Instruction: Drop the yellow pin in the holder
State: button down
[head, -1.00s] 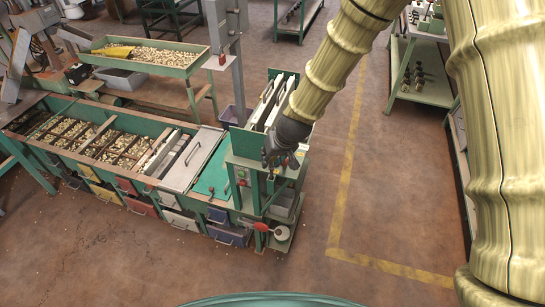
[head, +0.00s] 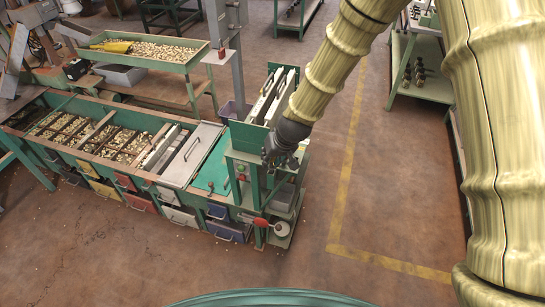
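My gripper (head: 279,162) reaches down from the upper right to the green stand (head: 245,163) at the right end of the long hopper bench. Its fingers are dark and small here, and I cannot tell whether they are open or shut. I cannot make out a yellow pin; it may be hidden by the fingers or too small to see. No holder can be clearly told apart on the stand around the fingers.
The long green bench (head: 110,175) has bins of nuts and coloured drawers. A nut tray (head: 190,64) with a yellow scoop (head: 112,46) stands behind it. A red-handled part (head: 261,222) juts from the stand's front. The floor (head: 400,190) to the right is clear up to shelving.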

jog(key=shift+f+b, duration=0.3)
jog(key=shift+f, duration=0.5)
jog(key=c, duration=1.1)
grip_release()
jog(key=shift+v, duration=6)
